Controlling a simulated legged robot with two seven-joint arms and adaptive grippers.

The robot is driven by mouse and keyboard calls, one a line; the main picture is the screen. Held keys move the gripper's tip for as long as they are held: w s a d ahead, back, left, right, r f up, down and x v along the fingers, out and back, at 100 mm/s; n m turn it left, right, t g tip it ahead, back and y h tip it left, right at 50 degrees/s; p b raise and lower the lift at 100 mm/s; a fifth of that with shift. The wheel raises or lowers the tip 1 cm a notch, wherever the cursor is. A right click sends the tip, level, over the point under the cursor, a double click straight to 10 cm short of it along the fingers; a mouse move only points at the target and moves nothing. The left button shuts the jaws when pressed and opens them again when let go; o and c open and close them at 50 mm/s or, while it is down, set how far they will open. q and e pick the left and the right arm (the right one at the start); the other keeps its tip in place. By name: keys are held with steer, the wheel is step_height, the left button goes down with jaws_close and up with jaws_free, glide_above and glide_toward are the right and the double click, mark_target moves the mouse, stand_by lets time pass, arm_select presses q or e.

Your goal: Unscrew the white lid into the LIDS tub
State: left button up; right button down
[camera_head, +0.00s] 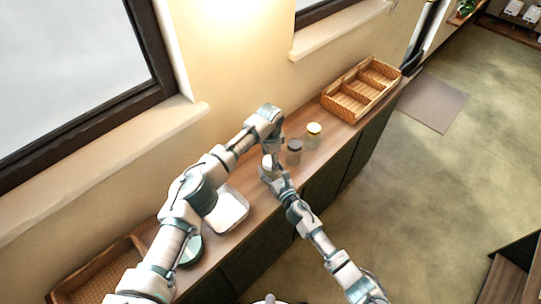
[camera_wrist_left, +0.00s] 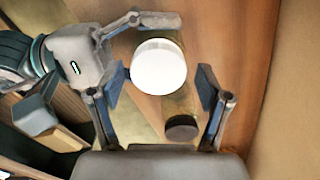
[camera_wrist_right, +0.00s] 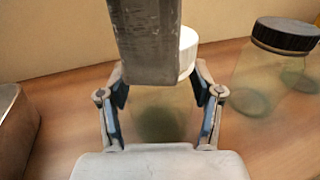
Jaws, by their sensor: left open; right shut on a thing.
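The white lid (camera_wrist_left: 158,67) sits on an upright clear jar (camera_wrist_right: 160,112). In the left wrist view it lies between the spread fingers of my left gripper (camera_wrist_left: 159,92), which is open above it and not visibly touching it. In the right wrist view the lid (camera_wrist_right: 187,50) is partly hidden by a grey part of my left gripper. My right gripper (camera_wrist_right: 162,112) is shut on the jar's body below the lid. In the head view a pale tub (camera_head: 228,208) stands left of the jar; no LIDS label is readable.
A dark-lidded jar (camera_head: 294,150) and a yellow-lidded jar (camera_head: 313,134) stand to the right on the wooden counter (camera_head: 262,205). A divided wicker basket (camera_head: 361,90) is at the far end. Another basket (camera_head: 100,277) is at the near left. The wall runs close behind.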

arm_select(q)
steer(key=c, duration=1.2)
steer(key=shift+a, duration=0.1)
steer(key=shift+s+r, duration=0.1)
steer(key=shift+s, duration=0.05)
arm_select(e)
steer(key=shift+f, duration=0.1)
arm_select(q)
steer(key=shift+r, duration=1.1)
steer(key=shift+r, duration=0.1)
